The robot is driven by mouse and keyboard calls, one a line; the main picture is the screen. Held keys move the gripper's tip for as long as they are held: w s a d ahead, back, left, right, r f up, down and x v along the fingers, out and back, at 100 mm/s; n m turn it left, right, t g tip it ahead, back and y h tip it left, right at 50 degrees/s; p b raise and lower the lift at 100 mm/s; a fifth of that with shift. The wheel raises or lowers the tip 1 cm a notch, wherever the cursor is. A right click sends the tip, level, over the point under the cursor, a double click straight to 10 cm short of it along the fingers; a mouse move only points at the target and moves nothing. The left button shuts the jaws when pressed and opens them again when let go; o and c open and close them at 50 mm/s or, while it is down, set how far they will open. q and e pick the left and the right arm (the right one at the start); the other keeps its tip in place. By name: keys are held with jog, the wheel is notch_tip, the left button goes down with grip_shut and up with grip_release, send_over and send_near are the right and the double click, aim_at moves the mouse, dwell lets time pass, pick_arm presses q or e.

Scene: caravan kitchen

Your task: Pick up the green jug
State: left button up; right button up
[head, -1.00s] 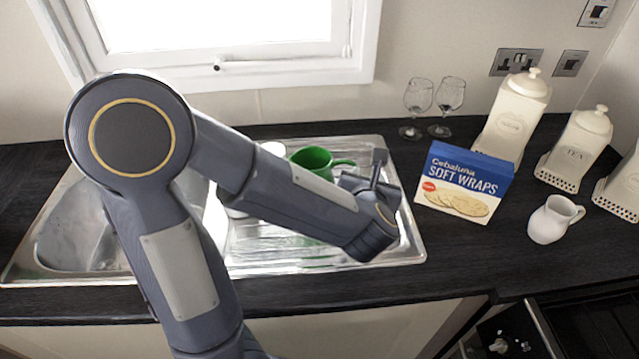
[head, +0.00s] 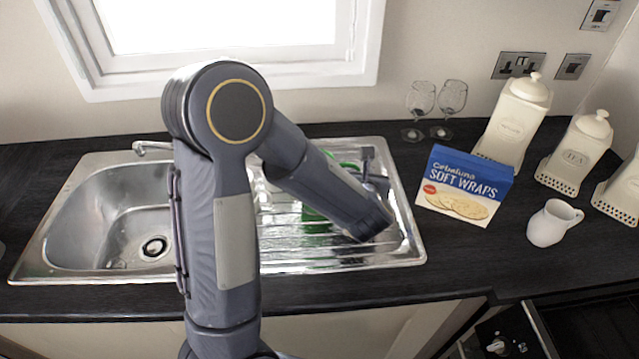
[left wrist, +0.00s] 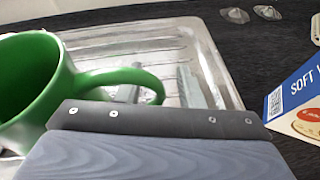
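The green jug (head: 315,213) stands on the steel draining board (head: 285,262), mostly hidden behind my left arm in the head view. In the left wrist view the jug (left wrist: 28,80) is close at the left, with its handle reaching right, just beyond the dark edge of my gripper. My left gripper (head: 368,163) is over the right part of the draining board, beside the handle side of the jug. Its fingers are partly hidden, so I cannot tell their opening or any contact. My right gripper is in neither view.
The empty sink bowl (head: 120,225) is at the left. A soft wraps box (head: 465,187), a white jug (head: 552,223), two wine glasses (head: 420,105) and cream canisters (head: 517,120) stand on the dark worktop at the right. The window is behind.

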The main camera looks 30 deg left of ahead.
pick_arm(q)
jog(key=shift+c, duration=0.3)
grip_shut()
jog(key=shift+r, duration=0.1)
